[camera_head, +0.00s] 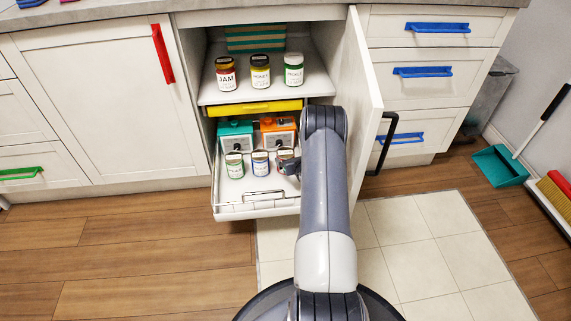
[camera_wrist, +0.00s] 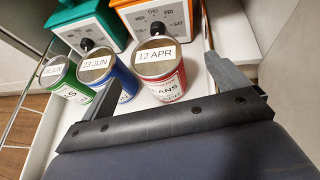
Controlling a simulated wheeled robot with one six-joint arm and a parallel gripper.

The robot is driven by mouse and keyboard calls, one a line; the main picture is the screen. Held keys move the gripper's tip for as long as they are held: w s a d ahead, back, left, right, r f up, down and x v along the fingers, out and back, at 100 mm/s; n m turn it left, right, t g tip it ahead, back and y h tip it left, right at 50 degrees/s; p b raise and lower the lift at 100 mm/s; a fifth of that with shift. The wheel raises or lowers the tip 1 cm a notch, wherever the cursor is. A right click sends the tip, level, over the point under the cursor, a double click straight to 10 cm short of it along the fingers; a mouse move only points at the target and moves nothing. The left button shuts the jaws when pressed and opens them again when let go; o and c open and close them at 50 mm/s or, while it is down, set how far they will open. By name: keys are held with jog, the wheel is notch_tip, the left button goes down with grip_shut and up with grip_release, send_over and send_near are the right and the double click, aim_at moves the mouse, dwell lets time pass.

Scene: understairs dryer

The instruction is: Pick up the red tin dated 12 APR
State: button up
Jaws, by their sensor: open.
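The red tin (camera_wrist: 171,88) has a grey lid with a label reading 12 APR. It stands upright at the right end of a row of three tins on the pull-out tray (camera_head: 230,207). In the wrist view my open gripper (camera_wrist: 157,66) has a finger on each side of this tin. I cannot tell whether either finger touches it. In the head view the red tin (camera_head: 284,154) is partly hidden by my gripper (camera_head: 290,164). The blue tin (camera_wrist: 124,86), labelled 23 JUN, stands just left of it, close to the left finger.
A green tin (camera_wrist: 75,92) stands at the row's left end. Teal (camera_head: 235,133) and orange (camera_head: 278,130) boxes with dials stand behind the tins. A shelf with jars (camera_head: 228,75) is above. The open cabinet door (camera_head: 362,75) stands close to the right of my arm.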

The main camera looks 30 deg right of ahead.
aim_at(286, 153)
jog(key=shift+x, duration=1)
jog(key=b+x, duration=0.2)
jog(key=x, duration=0.1)
jog(key=shift+w+a, duration=0.25)
jog(key=shift+a, duration=0.05)
jog(key=shift+b+x, duration=0.4)
jog(key=shift+x, duration=0.45)
jog(key=shift+r, duration=0.1)
jog(key=shift+c, duration=0.2)
jog(key=c, duration=1.3)
